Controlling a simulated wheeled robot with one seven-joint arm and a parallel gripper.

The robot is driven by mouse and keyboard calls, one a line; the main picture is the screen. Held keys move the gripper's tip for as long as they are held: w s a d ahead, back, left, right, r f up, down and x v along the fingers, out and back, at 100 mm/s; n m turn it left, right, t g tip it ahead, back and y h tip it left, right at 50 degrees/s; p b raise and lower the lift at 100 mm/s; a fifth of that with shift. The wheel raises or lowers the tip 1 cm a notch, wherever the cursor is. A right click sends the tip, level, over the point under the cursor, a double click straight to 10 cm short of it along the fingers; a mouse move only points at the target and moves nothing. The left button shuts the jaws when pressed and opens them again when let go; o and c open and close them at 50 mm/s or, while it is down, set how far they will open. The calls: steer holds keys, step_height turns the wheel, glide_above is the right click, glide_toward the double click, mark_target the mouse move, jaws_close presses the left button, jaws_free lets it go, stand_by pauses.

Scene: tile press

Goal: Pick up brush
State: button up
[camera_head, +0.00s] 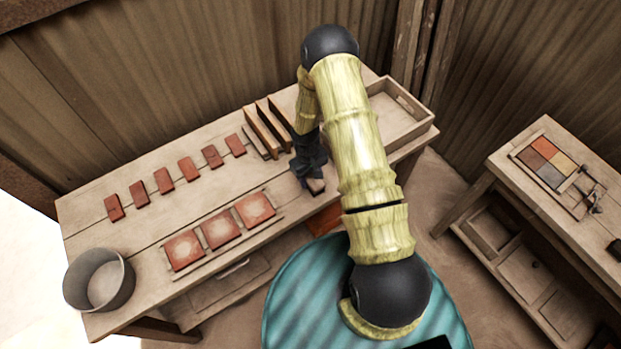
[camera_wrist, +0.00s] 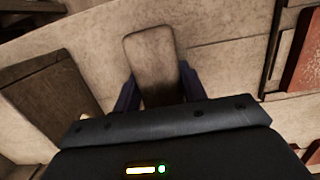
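The brush (camera_wrist: 152,55) appears as a brown, block-like piece with rounded corners in the wrist view. It also shows in the head view as a small wooden block (camera_head: 317,186) at the worktable's front edge, just below my gripper (camera_head: 309,172). In the wrist view the two dark fingers of my gripper (camera_wrist: 160,88) lie along both sides of the brush, with no gap visible. My gripper looks shut on it. The brush's near end is hidden behind the gripper body. I cannot tell whether the brush is touching the table.
The worktable (camera_head: 150,225) holds a row of small red tiles (camera_head: 190,168), a board with three square tiles (camera_head: 221,229), a metal pot (camera_head: 99,279), upright wooden slats (camera_head: 266,130) close behind my gripper, and a wooden tray (camera_head: 400,110). A second table (camera_head: 545,140) stands at right.

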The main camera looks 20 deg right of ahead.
mark_target(311, 176)
steer(key=shift+r, duration=0.15)
step_height(311, 176, up, 10)
steer(key=b, duration=0.3)
stand_by(0.4)
stand_by(0.4)
steer(key=shift+o, duration=1)
step_height(311, 176, down, 6)
steer(key=m, duration=0.3)
steer(key=shift+w+m, duration=0.1)
steer(key=shift+m, duration=0.2)
steer(key=shift+c, duration=0.4)
